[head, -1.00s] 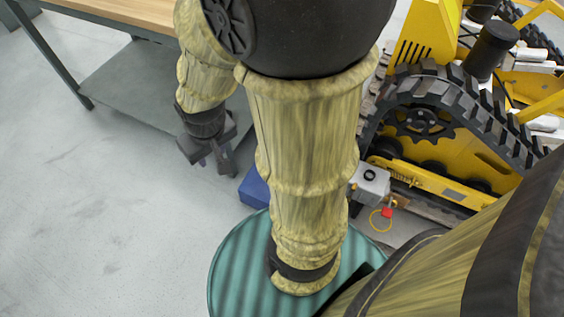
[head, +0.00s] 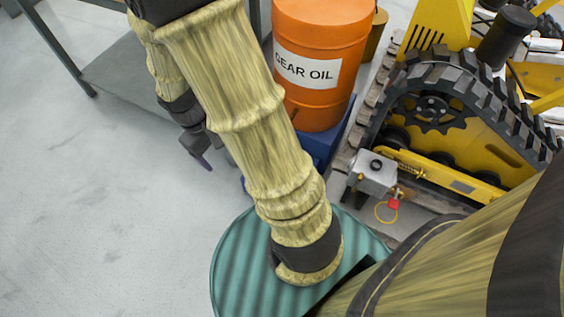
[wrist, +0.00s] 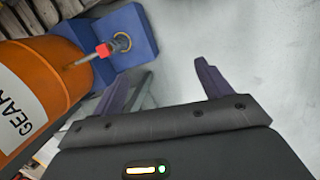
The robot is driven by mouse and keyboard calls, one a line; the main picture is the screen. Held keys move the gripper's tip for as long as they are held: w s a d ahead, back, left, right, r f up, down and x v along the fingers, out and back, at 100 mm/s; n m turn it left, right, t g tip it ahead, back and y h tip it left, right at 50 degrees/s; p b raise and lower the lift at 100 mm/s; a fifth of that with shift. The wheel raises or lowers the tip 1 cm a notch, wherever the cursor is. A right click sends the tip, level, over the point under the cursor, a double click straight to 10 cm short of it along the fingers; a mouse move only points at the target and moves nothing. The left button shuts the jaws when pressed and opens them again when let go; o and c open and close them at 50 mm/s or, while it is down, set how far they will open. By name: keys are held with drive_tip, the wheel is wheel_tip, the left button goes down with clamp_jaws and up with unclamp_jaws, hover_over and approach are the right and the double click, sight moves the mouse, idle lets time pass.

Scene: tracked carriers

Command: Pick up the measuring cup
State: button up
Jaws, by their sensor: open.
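I make out no measuring cup in either view. My gripper (head: 200,150) hangs at the end of the arm, over the grey floor and left of the orange drum, partly hidden behind my own arm. In the wrist view its two dark fingers (wrist: 174,70) are spread apart with nothing between them. Pale floor shows beyond the fingertips.
An orange drum marked gear oil (head: 318,45) stands on a blue base (head: 322,145); a red-ended tap (wrist: 104,50) juts from it. A yellow tracked machine (head: 450,140) and a grey metal box (head: 374,175) stand right. A bench shelf (head: 130,75) is at left. Floor lies open left.

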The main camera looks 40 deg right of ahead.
drive_tip(key=w+d+f+n+h+b, duration=0.1)
drive_tip(key=d+f+n+h+b, duration=0.2)
drive_tip(key=f, duration=0.9)
drive_tip(key=w+d+f+n+t+h+b, duration=0.1)
drive_tip(key=w+d+f+n+h+b, duration=0.1)
drive_tip(key=f+n+h, duration=0.5)
drive_tip(key=w+d+f+n+h+b, duration=0.1)
drive_tip(key=d+f+n+h+b, duration=0.2)
drive_tip(key=f, duration=1.6)
drive_tip(key=d+n+h, duration=0.1)
drive_tip(key=n+h, duration=0.1)
drive_tip(key=h, duration=0.1)
drive_tip(key=shift+w+b, duration=0.3)
drive_tip(key=shift+w, duration=0.05)
drive_tip(key=shift+d, duration=0.1)
drive_tip(key=d+b, duration=0.4)
drive_tip(key=d, duration=0.7)
drive_tip(key=shift+d+f+b, duration=0.15)
drive_tip(key=shift+d+b, duration=0.15)
drive_tip(key=shift+d, duration=0.25)
